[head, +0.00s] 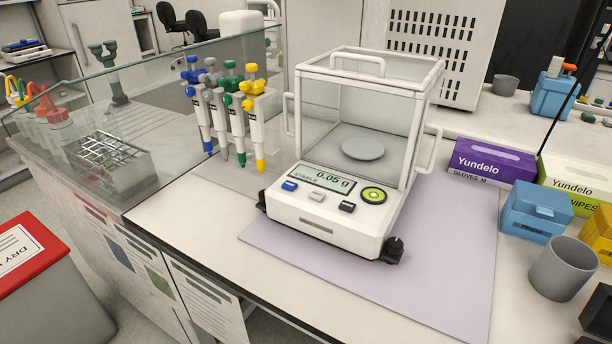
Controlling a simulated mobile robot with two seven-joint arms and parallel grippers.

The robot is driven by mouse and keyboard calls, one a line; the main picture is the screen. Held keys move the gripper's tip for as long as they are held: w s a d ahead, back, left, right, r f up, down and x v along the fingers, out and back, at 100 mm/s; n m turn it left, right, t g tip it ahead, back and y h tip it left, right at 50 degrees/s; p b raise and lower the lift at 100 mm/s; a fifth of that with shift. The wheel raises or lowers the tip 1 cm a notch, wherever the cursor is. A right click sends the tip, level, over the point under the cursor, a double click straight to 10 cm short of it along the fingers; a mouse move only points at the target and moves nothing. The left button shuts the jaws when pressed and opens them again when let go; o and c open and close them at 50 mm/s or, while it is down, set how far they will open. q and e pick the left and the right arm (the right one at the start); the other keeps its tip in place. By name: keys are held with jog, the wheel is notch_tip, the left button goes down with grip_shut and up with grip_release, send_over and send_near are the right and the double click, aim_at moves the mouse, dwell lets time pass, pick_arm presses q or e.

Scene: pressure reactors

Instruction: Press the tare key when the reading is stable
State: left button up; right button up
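A white balance (327,222) with a glass draft shield (350,110) stands on the bench. Its display (321,178) reads 0.05 g with the word STABLE at the lower left. Below the display are a blue key (289,186), a light grey key (317,195) and a dark key (347,206). A round green-yellow key (373,195) is at the right. I cannot read any key labels, so I cannot tell which is tare. The round pan (362,149) looks empty and the shield looks closed. Neither of my grippers is in view.
Several pipettes (228,115) hang left of the balance. A purple glove box (492,161), a blue box (536,212) and a grey cup (563,268) stand at the right. A lilac mat (450,270) lies under the balance. The bench in front of the balance is clear.

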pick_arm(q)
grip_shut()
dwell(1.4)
